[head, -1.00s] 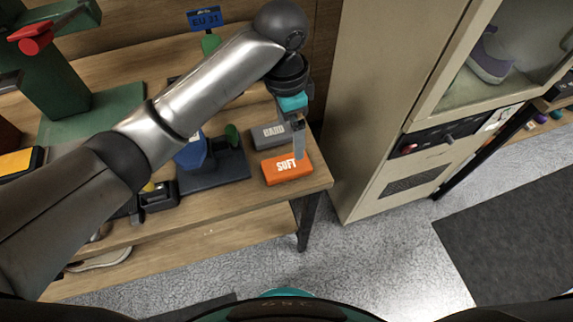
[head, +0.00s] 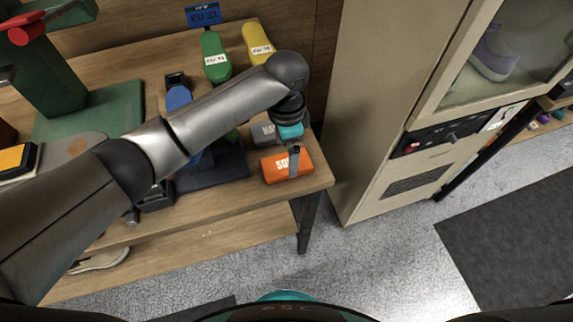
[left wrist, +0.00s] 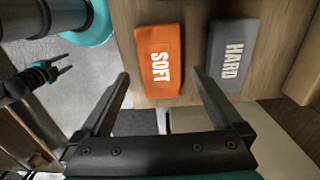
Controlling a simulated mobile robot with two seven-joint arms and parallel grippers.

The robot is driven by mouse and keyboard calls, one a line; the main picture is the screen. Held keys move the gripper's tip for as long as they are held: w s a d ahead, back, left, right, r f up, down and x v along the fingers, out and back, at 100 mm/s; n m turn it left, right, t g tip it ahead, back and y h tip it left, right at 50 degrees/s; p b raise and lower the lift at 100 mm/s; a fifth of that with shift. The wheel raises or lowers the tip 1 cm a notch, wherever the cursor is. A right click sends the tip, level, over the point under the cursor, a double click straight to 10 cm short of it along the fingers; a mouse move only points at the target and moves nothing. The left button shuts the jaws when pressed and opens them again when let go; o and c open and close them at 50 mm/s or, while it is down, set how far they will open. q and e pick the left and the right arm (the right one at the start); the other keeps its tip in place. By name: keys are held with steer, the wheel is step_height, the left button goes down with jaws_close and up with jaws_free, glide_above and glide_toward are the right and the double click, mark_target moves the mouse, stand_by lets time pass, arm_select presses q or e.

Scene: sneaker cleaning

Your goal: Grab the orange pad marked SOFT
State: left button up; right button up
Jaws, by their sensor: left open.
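The orange pad marked SOFT (head: 273,168) lies on the bench near its right front corner. It also shows in the left wrist view (left wrist: 158,62). My left gripper (head: 294,172) is open and empty at the pad, with a finger in front of part of it in the head view. In the left wrist view the open fingers (left wrist: 163,73) line up on either side of the orange pad. Whether they touch it is unclear. A small dark forked shape at the left of that view may be my right gripper (left wrist: 52,70); its state is unclear.
The grey HARD pad (left wrist: 233,50) lies beside the orange pad, with the right finger close to the gap between them. A dark stand (head: 215,170) is left of the pads. A beige cabinet (head: 375,110) stands right of the bench.

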mark_target(286, 163)
arm_select(q)
step_height(286, 163, down, 4)
steer(key=shift+b, duration=0.4)
steer(key=shift+w, duration=0.1)
steer(key=c, duration=1.3)
steer(key=shift+r, duration=0.1)
steer(key=shift+c, duration=0.2)
